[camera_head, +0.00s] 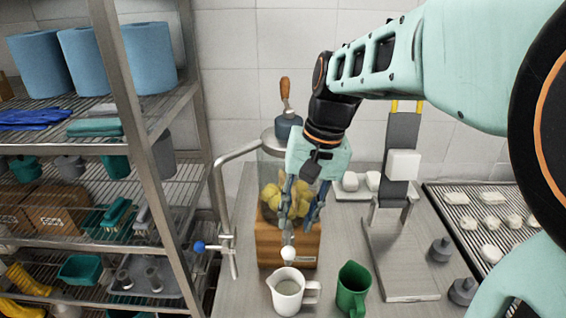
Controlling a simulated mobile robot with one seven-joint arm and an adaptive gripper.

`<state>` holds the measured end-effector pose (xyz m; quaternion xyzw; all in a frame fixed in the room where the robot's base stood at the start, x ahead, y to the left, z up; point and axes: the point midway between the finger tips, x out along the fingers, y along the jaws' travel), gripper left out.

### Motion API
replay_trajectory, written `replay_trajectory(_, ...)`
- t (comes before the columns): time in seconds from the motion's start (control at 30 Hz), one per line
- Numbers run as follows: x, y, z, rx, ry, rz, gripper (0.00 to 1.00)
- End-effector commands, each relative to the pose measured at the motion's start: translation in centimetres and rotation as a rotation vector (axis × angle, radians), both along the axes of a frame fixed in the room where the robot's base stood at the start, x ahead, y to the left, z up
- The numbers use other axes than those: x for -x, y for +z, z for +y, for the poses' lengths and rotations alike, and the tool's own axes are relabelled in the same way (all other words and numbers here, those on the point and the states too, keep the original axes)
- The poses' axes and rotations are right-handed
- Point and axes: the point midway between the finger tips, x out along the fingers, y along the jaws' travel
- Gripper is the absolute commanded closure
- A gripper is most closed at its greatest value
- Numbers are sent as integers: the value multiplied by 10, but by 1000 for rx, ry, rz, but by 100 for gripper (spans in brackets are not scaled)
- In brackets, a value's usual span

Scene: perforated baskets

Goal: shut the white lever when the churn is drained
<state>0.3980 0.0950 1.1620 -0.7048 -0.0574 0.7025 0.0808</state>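The churn is a clear jar holding yellow lumps (278,202) on a wooden base (268,246), with a crank handle (285,92) on top. A small white ball, which looks like the white lever's knob (288,253), shows at the front of the base. My gripper (297,224) points down in front of the jar, just above the white knob. Its two dark fingers are apart, with nothing visible held between them. They hide part of the jar and the lever's stem. A white jug (287,297) with pale liquid in it stands below the knob. I see no stream falling.
A pipe with a blue-knobbed lever (199,247) stands left of the churn. A green jug (352,290) stands right of the white jug. A grey press-like stand (400,262) and a rack of white blocks (490,222) are further right. Metal shelving (150,130) fills the left.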

Motion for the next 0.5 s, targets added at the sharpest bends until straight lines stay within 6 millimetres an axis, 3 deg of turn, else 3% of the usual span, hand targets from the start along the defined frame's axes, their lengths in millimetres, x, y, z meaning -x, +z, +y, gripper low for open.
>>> replay_trajectory(0.03, 0, -14, 2, 0, 1, 1, 73)
replay_trajectory(0.2, 0, -38, 7, 0, 1, 2, 73)
replay_trajectory(0.5, 0, -64, 12, 0, -1, 0, 73)
